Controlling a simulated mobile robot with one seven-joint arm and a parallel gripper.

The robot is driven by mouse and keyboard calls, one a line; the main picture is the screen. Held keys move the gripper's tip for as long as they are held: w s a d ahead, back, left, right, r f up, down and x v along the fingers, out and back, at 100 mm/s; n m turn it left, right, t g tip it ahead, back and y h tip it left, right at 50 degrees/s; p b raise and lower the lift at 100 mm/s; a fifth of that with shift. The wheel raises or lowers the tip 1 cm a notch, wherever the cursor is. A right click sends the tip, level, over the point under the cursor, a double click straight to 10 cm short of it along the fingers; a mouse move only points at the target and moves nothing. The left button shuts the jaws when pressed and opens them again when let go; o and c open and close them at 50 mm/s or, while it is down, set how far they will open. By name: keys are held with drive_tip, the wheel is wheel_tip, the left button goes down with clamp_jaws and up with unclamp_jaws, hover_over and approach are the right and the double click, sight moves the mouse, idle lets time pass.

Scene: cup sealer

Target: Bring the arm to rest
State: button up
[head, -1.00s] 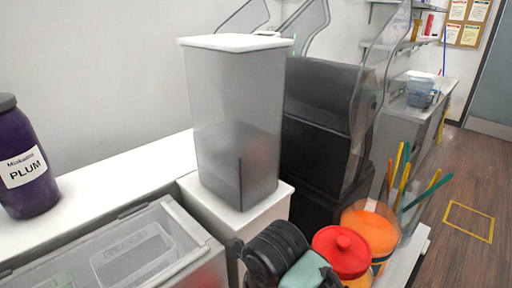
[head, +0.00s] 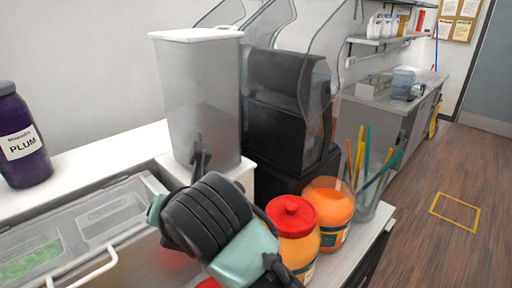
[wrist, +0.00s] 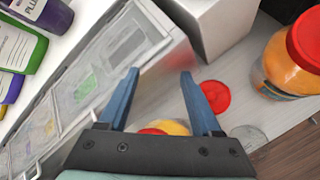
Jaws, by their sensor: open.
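My gripper (wrist: 160,85) shows in the wrist view with its two blue fingers spread apart and nothing between them. It points down over the counter, above the gap between the steel topping bin unit and the jars. In the head view my dark, jointed arm rises at the bottom middle, in front of the clear container; the fingers are hidden there. In the wrist view a red lid (wrist: 215,96) lies beyond the right finger, and a red and yellow thing (wrist: 168,127) is partly hidden behind the gripper's base.
In the head view a purple plum jar (head: 22,145) stands left. A tall clear container (head: 205,100) and a black machine (head: 285,110) stand behind my arm. A red-lidded jar (head: 298,240), an orange jar (head: 328,215) and a straw cup (head: 372,208) stand close right.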

wheel_tip(320, 180, up, 25)
drive_tip(key=s+a+m+t+y, duration=0.2)
drive_tip(key=m+t+y, duration=0.3)
drive_tip(key=m+t, duration=0.65)
drive_tip(key=s+d+r+m+t+h, duration=0.4)
drive_tip(key=d+m, duration=0.4)
drive_tip(key=m, duration=0.4)
drive_tip(key=s+d+r+m+t+h, duration=0.4)
drive_tip(key=d+m, duration=0.4)
drive_tip(key=m, duration=0.4)
drive_tip(key=s+r+h, duration=0.1)
drive_tip(key=s+h, duration=0.1)
drive_tip(key=shift+d+r+h, duration=0.15)
drive_tip(key=shift+r+h, duration=0.15)
drive_tip(key=shift+r, duration=0.1)
